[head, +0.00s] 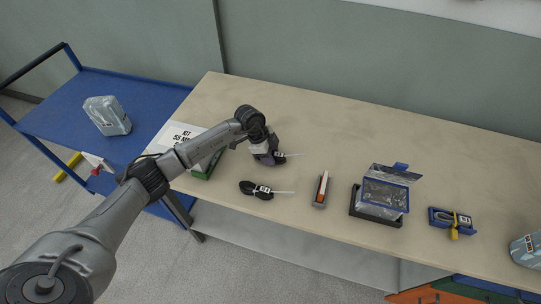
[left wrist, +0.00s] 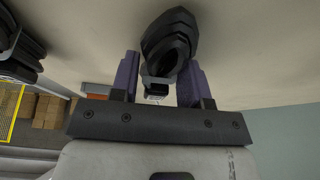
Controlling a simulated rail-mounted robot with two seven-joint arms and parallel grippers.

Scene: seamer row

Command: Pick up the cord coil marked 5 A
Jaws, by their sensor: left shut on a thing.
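My left gripper (head: 266,156) is shut on a black cord coil with a white tag (head: 279,154), at the back of the table. In the left wrist view the held coil (left wrist: 168,42) sits between the two purple fingers. Whether it touches the tabletop is not clear. A second black cord coil (head: 250,188) with a white tag and pale tie lies on the table nearer the front edge; a black coil also shows at the left of the left wrist view (left wrist: 22,52). The tag markings are too small to read. My right gripper is not in view.
The table (head: 330,130) also holds a kit sheet (head: 176,135), a green item (head: 206,166), a slim orange-and-white box (head: 322,187), an open clear-lidded bin (head: 383,196) and a blue tray (head: 438,217). A blue cart (head: 60,120) with a wrapped pack (head: 108,115) stands left. The table's back is clear.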

